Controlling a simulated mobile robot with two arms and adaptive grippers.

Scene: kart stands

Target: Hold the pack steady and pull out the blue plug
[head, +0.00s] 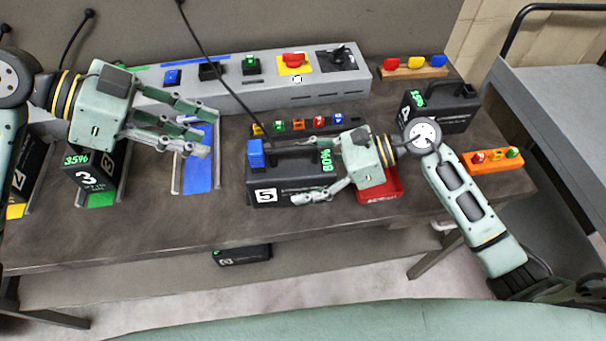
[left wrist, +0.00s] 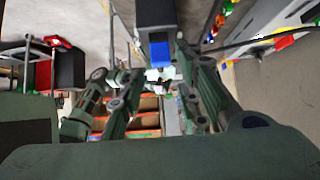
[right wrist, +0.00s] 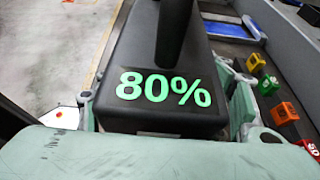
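The black pack (head: 278,190) marked 5 lies on the table, with a green 80% readout facing up. The blue plug (head: 256,153) stands in its left end, with a thin black cable running up from it. The plug also shows in the left wrist view (left wrist: 160,52). My right gripper (head: 335,172) is at the pack's right end, a finger along each long side; the right wrist view shows both fingers against the pack (right wrist: 160,120). My left gripper (head: 207,130) is open and empty, left of the plug, fingers pointing towards it.
A grey control panel (head: 225,98) runs along the back. A row of small coloured plugs (head: 300,125) lies behind the pack. A blue bay (head: 197,172) lies below my left gripper, and pack 3 (head: 98,185) stands left of it. A red tray (head: 380,192) is right of the pack.

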